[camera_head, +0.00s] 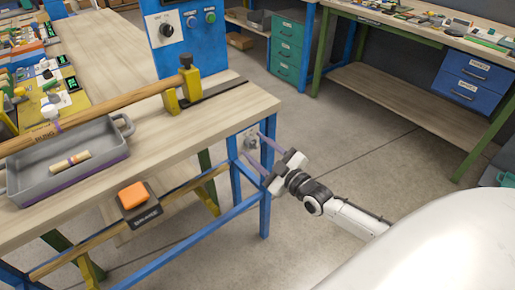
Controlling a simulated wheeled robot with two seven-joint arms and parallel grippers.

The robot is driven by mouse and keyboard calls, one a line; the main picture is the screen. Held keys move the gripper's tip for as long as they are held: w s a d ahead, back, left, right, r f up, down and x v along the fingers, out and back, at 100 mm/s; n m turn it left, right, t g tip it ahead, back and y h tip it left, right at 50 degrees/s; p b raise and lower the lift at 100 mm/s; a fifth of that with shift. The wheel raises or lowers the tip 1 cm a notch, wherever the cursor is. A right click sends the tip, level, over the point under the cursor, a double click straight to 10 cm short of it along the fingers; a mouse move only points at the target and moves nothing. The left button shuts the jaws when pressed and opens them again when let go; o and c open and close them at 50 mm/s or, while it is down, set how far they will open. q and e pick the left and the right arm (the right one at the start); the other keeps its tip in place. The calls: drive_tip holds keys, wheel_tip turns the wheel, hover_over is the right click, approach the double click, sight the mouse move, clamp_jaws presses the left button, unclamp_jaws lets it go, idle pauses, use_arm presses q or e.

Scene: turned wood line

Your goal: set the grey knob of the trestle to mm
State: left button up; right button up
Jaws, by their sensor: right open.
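A small light plate with a grey knob (251,142) is on the blue trestle (265,212) under the right end of the workbench. The knob is small and partly behind my fingers; I cannot read its setting. My right gripper (254,148) is open. Its two fingers point up and left at the knob, one tip on either side of it in the picture. I cannot tell whether they touch it. My left gripper is not in view.
The wooden workbench (225,110) holds a grey tray (95,178) with a small turned piece, and a long wooden rod. An orange button box (133,196) hangs at its front. A blue panel (178,58) with another knob stands behind. Open floor lies to the right.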

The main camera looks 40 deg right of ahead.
drive_tip(key=c, duration=1.1)
drive_tip(key=shift+o, duration=0.2)
drive_tip(key=shift+m, duration=0.3)
drive_tip(key=m, duration=0.4)
drive_tip(key=shift+d+m, duration=0.1)
drive_tip(key=shift+m, duration=2)
drive_tip(key=o, duration=1.1)
drive_tip(key=shift+c, duration=0.2)
